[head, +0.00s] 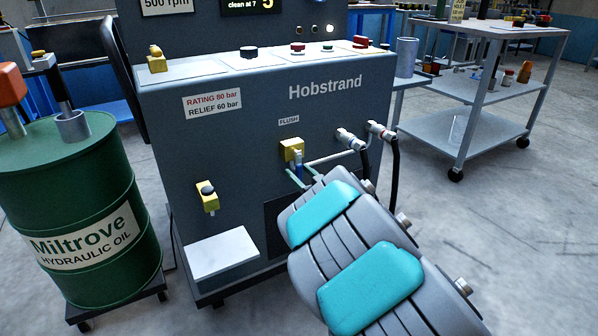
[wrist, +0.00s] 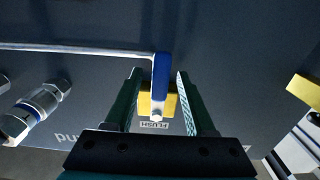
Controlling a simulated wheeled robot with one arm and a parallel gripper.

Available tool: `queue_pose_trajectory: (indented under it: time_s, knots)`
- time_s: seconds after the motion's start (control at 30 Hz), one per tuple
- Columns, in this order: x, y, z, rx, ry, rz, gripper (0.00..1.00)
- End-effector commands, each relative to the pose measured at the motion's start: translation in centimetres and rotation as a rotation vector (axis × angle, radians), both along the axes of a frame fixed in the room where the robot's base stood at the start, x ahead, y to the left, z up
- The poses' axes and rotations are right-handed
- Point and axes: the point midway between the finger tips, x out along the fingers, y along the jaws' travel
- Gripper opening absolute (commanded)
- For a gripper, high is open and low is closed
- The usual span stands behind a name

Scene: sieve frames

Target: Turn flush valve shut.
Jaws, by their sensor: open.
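The flush valve has a yellow body (head: 291,149) on the front of the dark grey machine, under a FLUSH label. Its blue lever (head: 299,163) hangs down from the body. In the wrist view, which is upside down, the blue lever (wrist: 161,72) stands in front of the yellow body (wrist: 145,104). My gripper (head: 302,174) is open at the lever. In the wrist view the fingers of my gripper (wrist: 159,76) are on either side of the lever, with a visible gap on each side. My arm hides part of the machine's lower front in the head view.
Two hose couplings (head: 350,139) with black hoses stick out right of the valve. A thin pale pipe (wrist: 75,47) runs beside the lever. Another yellow valve (head: 208,197) sits lower left, above a white tray (head: 221,254). A green oil drum (head: 80,210) stands at left.

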Motion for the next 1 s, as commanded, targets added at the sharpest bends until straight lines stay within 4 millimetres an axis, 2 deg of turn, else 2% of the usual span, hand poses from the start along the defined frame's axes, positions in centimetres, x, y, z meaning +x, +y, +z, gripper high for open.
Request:
queue_pose_trajectory:
  time_s: [0.4,0.9,1.0]
  knots:
    - [0.54,0.42,0.15,0.002,-0.002,0.001,0.55]
    - [0.52,0.4,0.14,0.0,-0.002,0.001,0.0]
    - [0.52,0.39,0.13,0.001,-0.002,0.0,0.0]
